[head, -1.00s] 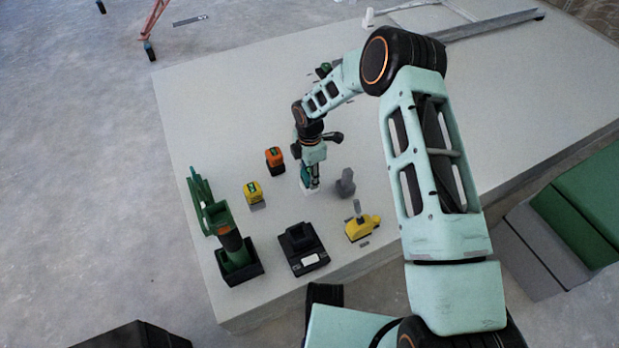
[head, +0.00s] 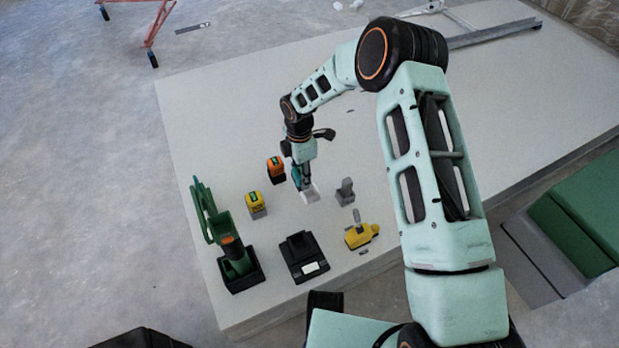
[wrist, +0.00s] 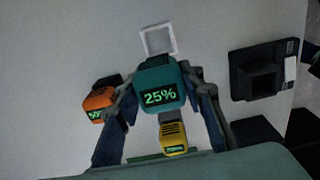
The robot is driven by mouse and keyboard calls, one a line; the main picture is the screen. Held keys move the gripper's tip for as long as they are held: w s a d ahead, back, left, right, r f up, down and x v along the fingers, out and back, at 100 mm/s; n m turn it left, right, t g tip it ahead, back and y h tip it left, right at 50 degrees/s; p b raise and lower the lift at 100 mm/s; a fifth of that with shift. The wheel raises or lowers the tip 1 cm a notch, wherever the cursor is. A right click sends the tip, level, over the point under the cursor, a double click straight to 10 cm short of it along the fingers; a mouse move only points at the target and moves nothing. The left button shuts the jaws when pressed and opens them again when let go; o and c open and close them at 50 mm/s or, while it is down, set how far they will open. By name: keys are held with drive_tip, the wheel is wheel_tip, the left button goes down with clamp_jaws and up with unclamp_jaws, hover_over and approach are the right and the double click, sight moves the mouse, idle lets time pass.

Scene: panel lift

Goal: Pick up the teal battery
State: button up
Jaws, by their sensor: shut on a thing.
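The teal battery (wrist: 160,84), with a lit "25%" display, sits between the two fingers of my gripper (wrist: 160,92) in the wrist view. The fingers are shut on its sides. In the head view my gripper (head: 302,182) points down over the table, and the teal battery (head: 296,177) shows only in part there. A white square frame (wrist: 144,42) lies on the table past the battery in the wrist view, with its middle bare. The white frame (head: 312,196) also shows in the head view, just beside the gripper tip.
An orange battery (head: 275,168) and a yellow battery (head: 256,203) stand left of the gripper. A grey block (head: 345,190) stands close on its right. A black charger (head: 303,256), a yellow tool (head: 360,234) and a green tool (head: 236,262) stand nearer.

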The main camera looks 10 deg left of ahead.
drive_tip(key=s+a+r+p, duration=0.1)
drive_tip(key=s+a+r, duration=0.1)
drive_tip(key=a, duration=0.3)
drive_tip(key=s+a+r+p, duration=0.1)
drive_tip(key=s+a+r, duration=0.1)
drive_tip(key=a+r, duration=0.3)
drive_tip(key=shift+s+a, duration=0.15)
drive_tip(key=shift+s, duration=0.2)
